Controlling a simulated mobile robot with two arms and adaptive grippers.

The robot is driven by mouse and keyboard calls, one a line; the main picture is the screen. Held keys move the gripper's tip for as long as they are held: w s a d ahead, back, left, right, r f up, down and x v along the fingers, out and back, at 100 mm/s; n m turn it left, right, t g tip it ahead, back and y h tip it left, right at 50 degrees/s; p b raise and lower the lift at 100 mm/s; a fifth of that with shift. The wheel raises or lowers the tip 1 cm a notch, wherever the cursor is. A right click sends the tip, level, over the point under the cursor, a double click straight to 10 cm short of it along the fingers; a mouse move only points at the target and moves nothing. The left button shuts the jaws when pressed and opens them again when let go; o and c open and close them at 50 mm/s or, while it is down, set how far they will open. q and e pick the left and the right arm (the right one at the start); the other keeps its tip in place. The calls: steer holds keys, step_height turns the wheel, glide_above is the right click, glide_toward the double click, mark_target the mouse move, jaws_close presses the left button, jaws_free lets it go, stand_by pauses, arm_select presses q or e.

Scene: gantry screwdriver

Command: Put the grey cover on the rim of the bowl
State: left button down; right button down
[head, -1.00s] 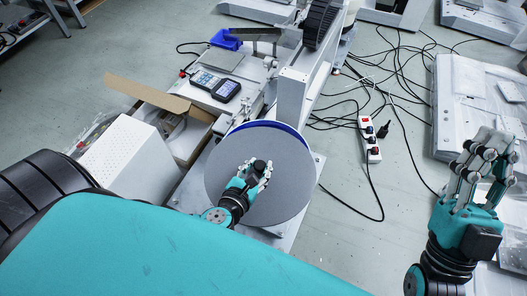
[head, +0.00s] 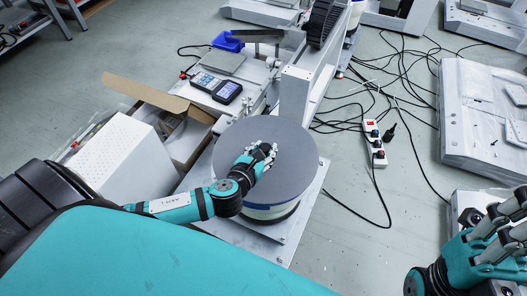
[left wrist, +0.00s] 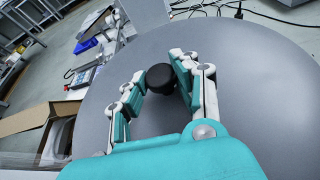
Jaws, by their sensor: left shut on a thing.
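The grey cover (head: 292,160) is a wide round disc with a black knob (left wrist: 160,78) at its centre. My left gripper (head: 262,156) is shut on this knob, with its fingers on both sides of it in the left wrist view (left wrist: 158,72). The cover is over the bowl (head: 268,213), whose pale side shows below the cover's near edge. The bowl's rim is mostly hidden, so I cannot tell whether the cover touches it all around. My right gripper (head: 497,238) is at the lower right, empty, with its fingers spread and partly cut off by the picture edge.
The bowl stands on a grey base plate (head: 285,236). A grey upright post (head: 295,95) stands just behind it. A white box (head: 120,160) and an open cardboard box (head: 185,138) are at the left. A power strip (head: 375,145) and cables lie on the floor at the right.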

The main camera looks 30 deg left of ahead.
arm_select(q)
steer(key=shift+f, duration=0.5)
steer(key=c, duration=1)
jaws_free()
steer(key=shift+r, duration=0.1)
